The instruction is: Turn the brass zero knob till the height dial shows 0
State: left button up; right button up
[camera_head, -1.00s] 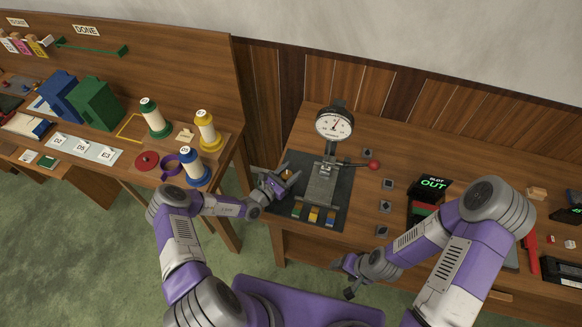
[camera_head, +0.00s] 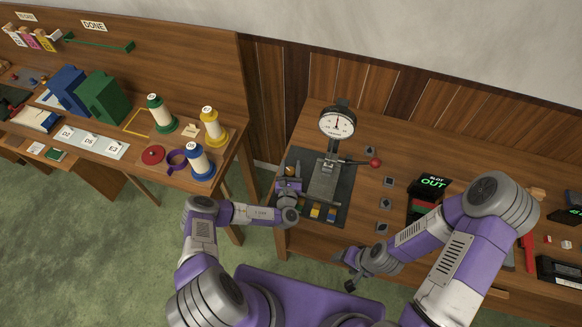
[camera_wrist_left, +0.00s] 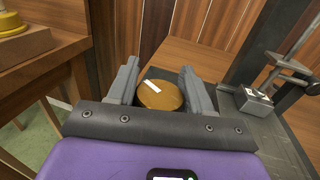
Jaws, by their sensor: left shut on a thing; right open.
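The height dial (camera_head: 337,122) is a round white gauge on top of the grey stand. Its needle looks close to upright, but the numbers are too small to read. The brass zero knob (camera_wrist_left: 160,95) shows in the left wrist view as a round brass disc with a white mark on its top. My left gripper (camera_head: 289,180) is at the left side of the stand. In the left wrist view its two fingers (camera_wrist_left: 158,88) stand on either side of the knob, shut on it. My right gripper (camera_head: 345,268) is open and empty near the bench's front edge.
A lever with a red ball (camera_head: 375,163) sticks out right of the stand. Several coloured blocks (camera_head: 315,212) lie in front of it. A black unit reading OUT (camera_head: 431,185) stands to the right. Spools (camera_head: 197,162) stand on the left bench.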

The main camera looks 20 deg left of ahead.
dwell(0.3)
pick_arm(q)
jog(key=o, duration=1)
jog(key=shift+c, duration=0.2)
jog(key=shift+s, duration=0.1)
jog(key=v, duration=0.7)
jog(key=shift+s+d, duration=0.1)
jog(key=shift+s, duration=0.1)
